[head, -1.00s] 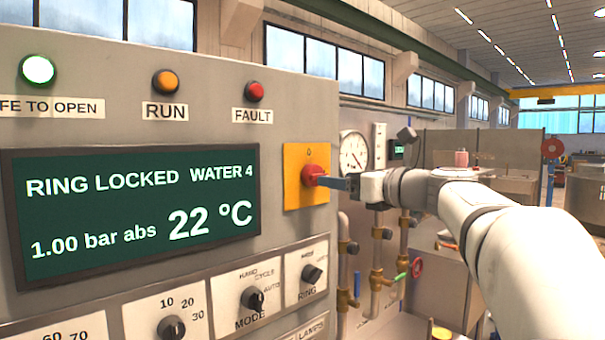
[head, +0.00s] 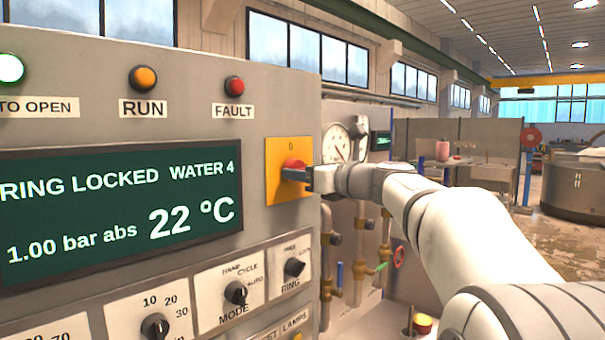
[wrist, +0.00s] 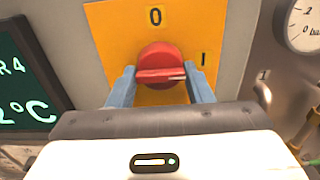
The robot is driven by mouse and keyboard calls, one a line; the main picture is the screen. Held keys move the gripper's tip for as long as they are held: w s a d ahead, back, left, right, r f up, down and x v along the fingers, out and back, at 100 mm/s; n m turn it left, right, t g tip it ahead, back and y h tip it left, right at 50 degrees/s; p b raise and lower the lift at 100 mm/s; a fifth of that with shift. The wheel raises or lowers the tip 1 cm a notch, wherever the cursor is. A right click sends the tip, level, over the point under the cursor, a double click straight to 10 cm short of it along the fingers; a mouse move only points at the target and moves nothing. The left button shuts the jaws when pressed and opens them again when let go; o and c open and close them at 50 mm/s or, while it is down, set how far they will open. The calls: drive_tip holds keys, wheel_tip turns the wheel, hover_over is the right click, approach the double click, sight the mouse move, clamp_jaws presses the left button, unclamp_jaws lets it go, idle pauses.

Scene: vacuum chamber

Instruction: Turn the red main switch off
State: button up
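The red main switch is a round red knob (head: 294,164) on a yellow plate (head: 276,190) on the grey control panel. In the wrist view the red knob (wrist: 160,58) has a raised grip bar lying nearly level, its pale mark pointing right, toward the "I" side. The "0" is above the knob on the yellow plate (wrist: 112,22). My gripper (wrist: 160,72) is open, with one blue-grey finger at each end of the bar. I cannot tell whether they touch it. In the head view my gripper (head: 296,174) partly covers the knob.
A green display (head: 120,210) reads "RING LOCKED WATER 4", 1.00 bar abs, 22 °C. The MODE knob (head: 236,292) and RING knob (head: 294,267) sit below the switch. A gauge (head: 337,143) and brass-valved pipes stand right of the panel, near my arm.

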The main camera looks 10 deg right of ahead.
drive_tip(key=c, duration=0.5)
drive_tip(key=shift+f+b, duration=0.15)
drive_tip(key=shift+b, duration=0.2)
drive_tip(key=n+b, duration=0.6)
drive_tip(key=n, duration=0.3)
drive_tip(key=n+b, duration=0.7)
drive_tip(key=n, duration=0.1)
drive_tip(key=shift+w+d+n, duration=0.15)
drive_tip(key=shift+n, duration=0.25)
drive_tip(key=o, duration=1)
drive_tip(key=shift+r, duration=0.2)
